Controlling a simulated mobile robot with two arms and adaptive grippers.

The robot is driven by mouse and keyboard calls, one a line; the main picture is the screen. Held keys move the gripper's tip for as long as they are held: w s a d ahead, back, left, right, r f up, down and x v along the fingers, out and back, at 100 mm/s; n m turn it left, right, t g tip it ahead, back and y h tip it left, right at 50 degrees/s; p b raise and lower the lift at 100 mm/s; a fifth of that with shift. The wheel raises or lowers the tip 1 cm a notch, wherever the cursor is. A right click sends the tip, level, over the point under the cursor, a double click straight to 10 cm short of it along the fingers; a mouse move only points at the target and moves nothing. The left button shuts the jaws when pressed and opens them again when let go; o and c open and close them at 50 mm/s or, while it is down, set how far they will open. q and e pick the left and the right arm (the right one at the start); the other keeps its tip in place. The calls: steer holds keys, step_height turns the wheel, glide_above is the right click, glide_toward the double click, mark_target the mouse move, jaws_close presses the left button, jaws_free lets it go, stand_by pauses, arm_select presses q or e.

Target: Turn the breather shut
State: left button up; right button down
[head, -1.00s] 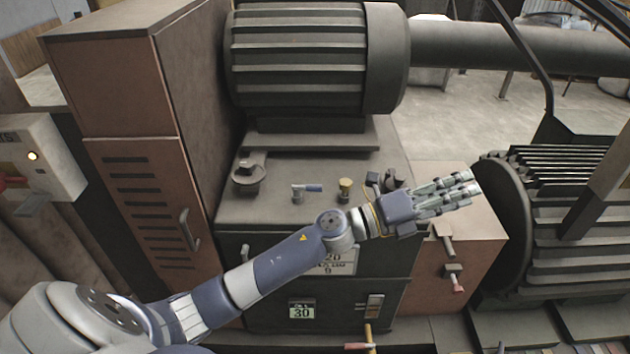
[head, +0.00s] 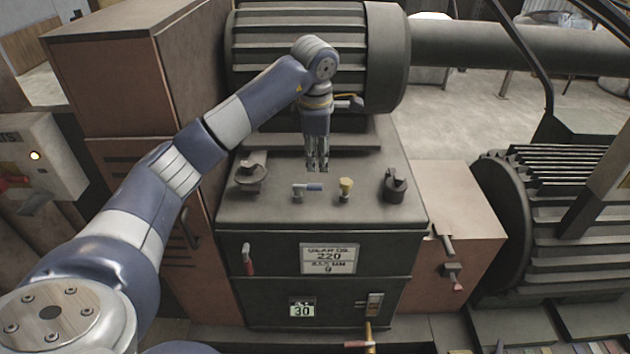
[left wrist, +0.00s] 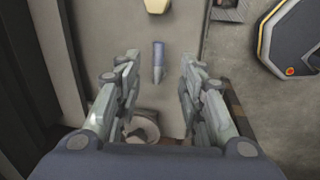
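The top deck of the dark cabinet carries several fittings; I cannot tell which is the breather. My right gripper is out of view.
A ribbed motor (head: 300,75) stands behind the deck, close to my left arm. A tall brown cabinet (head: 120,75) rises at left. The cabinet front has a red handle (head: 248,262) and labels. A ribbed drum (head: 510,215) is at right.

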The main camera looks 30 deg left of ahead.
mark_target(315, 185)
arm_select(q)
steer(key=f, duration=0.3)
steer(key=w+a+f+p, duration=0.1)
steer(key=f, duration=0.3)
steer(key=f+p, duration=0.1)
steer(key=f, duration=0.2)
steer(key=shift+w+a+f, duration=0.15)
steer(key=shift+w+a, duration=0.15)
steer(key=shift+a, duration=0.1)
jaws_close()
